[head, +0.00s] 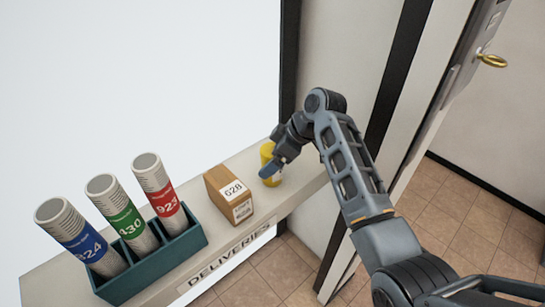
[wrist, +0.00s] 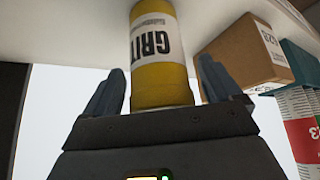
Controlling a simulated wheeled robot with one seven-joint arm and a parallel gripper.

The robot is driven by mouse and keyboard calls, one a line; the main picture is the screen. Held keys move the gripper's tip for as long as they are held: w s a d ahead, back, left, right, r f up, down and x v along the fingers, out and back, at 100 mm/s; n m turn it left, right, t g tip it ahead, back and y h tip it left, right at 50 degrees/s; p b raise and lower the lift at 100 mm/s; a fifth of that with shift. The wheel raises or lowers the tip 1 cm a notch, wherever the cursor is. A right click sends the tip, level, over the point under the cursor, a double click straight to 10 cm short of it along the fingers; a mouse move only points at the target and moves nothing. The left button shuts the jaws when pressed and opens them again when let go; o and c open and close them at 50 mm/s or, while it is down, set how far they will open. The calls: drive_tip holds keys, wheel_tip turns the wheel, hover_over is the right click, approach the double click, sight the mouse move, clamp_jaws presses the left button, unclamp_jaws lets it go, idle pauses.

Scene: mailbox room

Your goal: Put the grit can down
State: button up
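The grit can (wrist: 160,65) is a yellow cylinder with a white label reading GRIT. In the head view the can (head: 267,151) is upright at the right part of the deliveries shelf (head: 303,187), and its base appears to be on the shelf top. My gripper (head: 271,170) is at the can and partly covers it. In the wrist view the two fingers of my gripper (wrist: 161,80) stand on either side of the can, apart, with a thin gap beside it. The can's base is cut off there.
A brown box (head: 226,195) marked 628 stands just left of the can. A teal holder (head: 162,262) with blue, green and red labelled tubes stands further left. A dark post edge and a door with a brass handle (head: 492,61) are on the right.

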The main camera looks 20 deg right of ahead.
drive_tip(key=shift+o, duration=0.2)
drive_tip(key=v, duration=0.7)
drive_tip(key=shift+r+b, duration=0.35)
drive_tip(key=shift+s+f, duration=0.1)
drive_tip(key=shift+s, duration=0.1)
